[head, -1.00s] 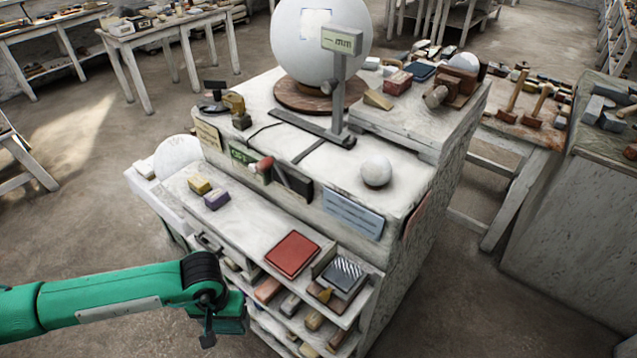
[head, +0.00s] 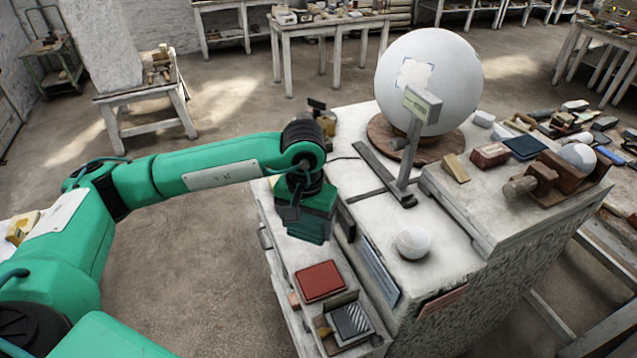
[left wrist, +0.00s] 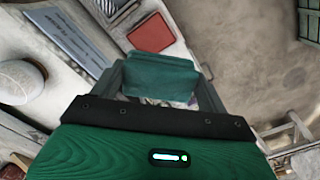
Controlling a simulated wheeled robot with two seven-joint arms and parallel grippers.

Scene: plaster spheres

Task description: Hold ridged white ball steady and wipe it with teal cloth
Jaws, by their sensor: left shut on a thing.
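A teal cloth (left wrist: 160,78) shows as a folded pad between the fingers of my left gripper (left wrist: 162,95) in the left wrist view. The gripper is shut on it. In the head view my left gripper (head: 308,225) points down over the cabinet's lower left shelf. A small white ball (head: 413,242) sits on the cabinet's upper top, to the right of the gripper and apart from it. It also shows at the left edge of the left wrist view (left wrist: 20,80), with a faint line around it. Ridges are too small to make out. My right gripper is out of view.
A large white sphere (head: 428,78) stands on a brown round base behind a gauge post (head: 410,150). A red pad (head: 320,281) lies on the lower shelf. Another white ball (head: 577,157) rests in a wooden clamp at right. Open floor lies left.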

